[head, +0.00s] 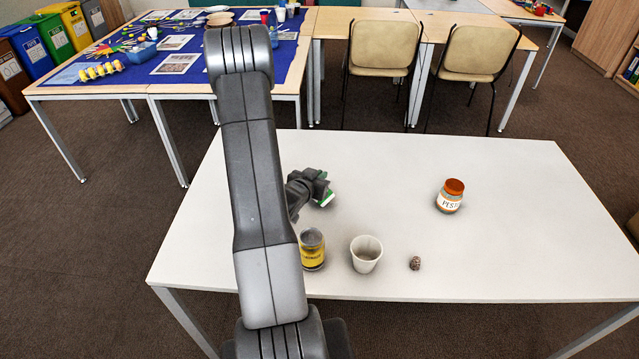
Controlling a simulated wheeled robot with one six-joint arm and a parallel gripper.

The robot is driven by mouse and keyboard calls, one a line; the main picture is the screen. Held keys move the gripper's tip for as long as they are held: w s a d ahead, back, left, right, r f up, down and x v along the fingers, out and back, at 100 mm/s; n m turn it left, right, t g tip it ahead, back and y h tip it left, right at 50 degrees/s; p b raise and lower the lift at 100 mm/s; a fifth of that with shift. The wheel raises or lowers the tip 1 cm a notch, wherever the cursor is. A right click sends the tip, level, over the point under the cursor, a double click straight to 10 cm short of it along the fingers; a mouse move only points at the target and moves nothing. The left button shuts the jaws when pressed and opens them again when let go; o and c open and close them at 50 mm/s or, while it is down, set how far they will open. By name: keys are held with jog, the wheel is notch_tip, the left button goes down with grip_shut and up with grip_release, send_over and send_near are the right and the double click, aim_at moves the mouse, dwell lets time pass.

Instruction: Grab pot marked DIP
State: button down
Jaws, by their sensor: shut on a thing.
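My gripper (322,187) is over the white table, partly hidden behind my own arm. It is shut on a small green and white thing (328,197), of which only part shows. I cannot read any mark on it, and I cannot tell whether it touches the table. No label reading DIP can be made out in the head view.
On the white table (520,230), a jar with an orange lid (453,188) stands at right. A yellow-labelled jar (313,252), a white cup (366,256) and a small brown lump (415,263) are near the front edge. The table's right side is clear.

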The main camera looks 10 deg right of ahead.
jog(key=shift+r, duration=3.2)
jog(key=shift+c, duration=2.2)
grip_release()
jog(key=shift+s, duration=0.1)
